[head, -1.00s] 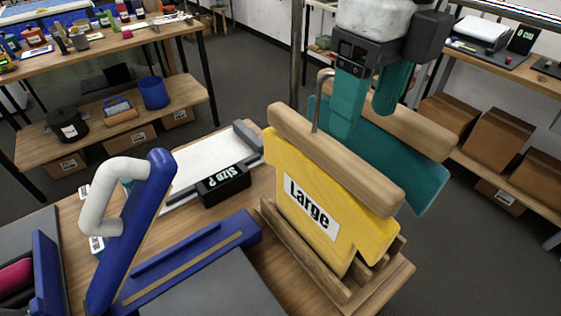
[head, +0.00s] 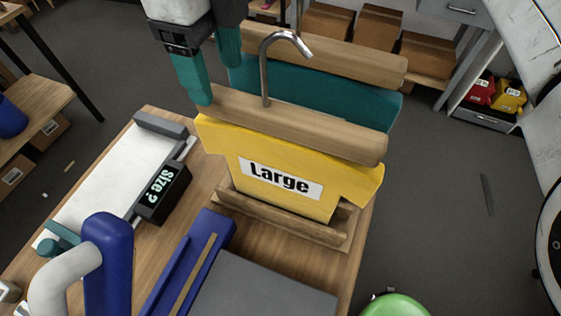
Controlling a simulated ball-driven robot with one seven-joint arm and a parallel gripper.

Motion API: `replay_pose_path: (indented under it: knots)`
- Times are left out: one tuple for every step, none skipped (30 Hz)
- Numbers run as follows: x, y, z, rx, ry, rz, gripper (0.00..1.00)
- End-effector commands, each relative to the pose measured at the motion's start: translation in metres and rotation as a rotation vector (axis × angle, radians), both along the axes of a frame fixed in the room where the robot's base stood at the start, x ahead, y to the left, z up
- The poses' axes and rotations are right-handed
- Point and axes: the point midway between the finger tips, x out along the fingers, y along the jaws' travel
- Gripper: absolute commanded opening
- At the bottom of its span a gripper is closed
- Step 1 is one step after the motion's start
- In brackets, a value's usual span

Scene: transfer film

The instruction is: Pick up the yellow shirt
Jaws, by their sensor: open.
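The yellow shirt (head: 225,148) is a flat board labelled "Large", standing upright in a wooden rack (head: 280,212). A thick wooden hanger bar (head: 320,132) runs along its top, with a metal hook (head: 264,70) rising from the bar. My gripper (head: 218,82) has teal fingers and is open, at the left end of the bar. One finger reaches down close to the bar's left end and the other is farther back. I cannot tell whether either touches the bar.
A teal shirt (head: 340,103) with its own wooden bar stands just behind. Open floor lies to the right.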

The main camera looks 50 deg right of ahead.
Motion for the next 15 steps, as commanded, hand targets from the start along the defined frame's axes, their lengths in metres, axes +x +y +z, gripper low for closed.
replay_pose_path:
  knots:
    - [0.0, 0.0, -0.002, 0.001, 0.0, 0.0, 0.66]
    - [0.0, 0.0, -0.003, 0.002, 0.001, 0.001, 0.66]
    - [-0.001, 0.001, -0.005, 0.003, 0.002, 0.001, 0.66]
    - [-0.001, 0.002, -0.008, 0.003, 0.001, 0.001, 0.66]
    - [-0.001, 0.002, -0.01, 0.003, 0.001, 0.001, 0.66]
    - [-0.001, 0.004, -0.016, 0.004, 0.003, 0.002, 0.66]
    - [-0.002, 0.005, -0.02, 0.003, 0.003, 0.003, 0.66]
    - [-0.002, 0.006, -0.024, 0.003, 0.003, 0.003, 0.66]
    - [-0.002, 0.007, -0.03, 0.003, 0.003, 0.003, 0.66]
    - [-0.002, 0.007, -0.034, 0.003, 0.003, 0.001, 0.66]
    - [-0.002, 0.007, -0.039, 0.003, 0.002, 0.0, 0.66]
    - [-0.002, 0.006, -0.044, 0.003, 0.002, 0.0, 0.66]
    - [-0.002, 0.006, -0.047, 0.003, 0.002, 0.0, 0.66]
    - [-0.002, 0.006, -0.05, 0.003, 0.002, 0.0, 0.66]
    - [-0.002, 0.006, -0.052, 0.002, 0.001, 0.0, 0.66]
